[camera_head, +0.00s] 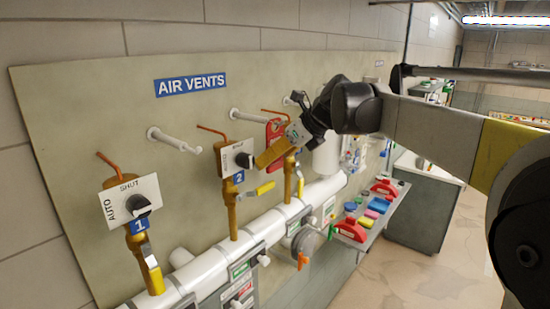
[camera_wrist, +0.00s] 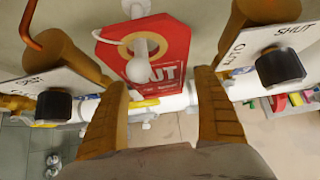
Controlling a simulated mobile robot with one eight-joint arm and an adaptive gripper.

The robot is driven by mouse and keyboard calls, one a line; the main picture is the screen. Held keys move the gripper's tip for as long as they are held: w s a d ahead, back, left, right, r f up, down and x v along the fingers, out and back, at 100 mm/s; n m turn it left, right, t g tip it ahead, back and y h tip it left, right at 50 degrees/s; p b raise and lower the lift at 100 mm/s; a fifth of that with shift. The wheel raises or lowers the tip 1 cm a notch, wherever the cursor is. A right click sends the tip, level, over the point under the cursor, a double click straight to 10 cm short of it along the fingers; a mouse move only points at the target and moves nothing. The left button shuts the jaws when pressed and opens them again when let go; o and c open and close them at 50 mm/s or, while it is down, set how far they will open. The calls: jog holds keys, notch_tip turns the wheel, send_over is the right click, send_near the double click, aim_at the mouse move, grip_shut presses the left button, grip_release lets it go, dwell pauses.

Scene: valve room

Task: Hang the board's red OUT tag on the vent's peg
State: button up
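The red OUT tag (camera_wrist: 160,72) is between two vent plates in the wrist view. Its pale-ringed hole is around a white peg (camera_wrist: 138,68), whose rounded tip shows in front of the tag. In the head view the tag (camera_head: 274,128) is at the end of the peg (camera_head: 248,118) right of vent 2. My gripper (camera_wrist: 160,82) is open, its two brown fingers wide apart below and to either side of the tag, with nothing visible between them. In the head view my gripper (camera_head: 270,155) partly covers the tag's lower end.
Vent 2's plate (camera_head: 237,158) and yellow-handled valve are close left of my gripper; another vent's pipe (camera_head: 289,177) is close behind it. An empty peg (camera_head: 174,139) stands out between vents 1 and 2. White pipe runs below. A shelf (camera_head: 378,225) with colored items is at right.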

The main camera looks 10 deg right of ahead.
jog(key=shift+r, duration=0.1)
jog(key=v, duration=1.1)
jog(key=s+a+f+n+h+b, duration=0.1)
jog(key=s+f+n+b, duration=0.7)
jog(key=f, duration=1.3)
jog(key=s+f+n+h+b, duration=0.2)
jog(key=s+f+n+b, duration=0.7)
jog(key=f+b, duration=0.8)
jog(key=s+a+f+n+h+b, duration=0.1)
jog(key=s+f+n+b, duration=0.8)
jog(key=f, duration=1.8)
jog(key=n+h+b, duration=0.1)
jog(key=n+b, duration=0.1)
jog(key=b, duration=0.2)
jog(key=shift+a+n, duration=0.35)
jog(key=shift+n, duration=0.05)
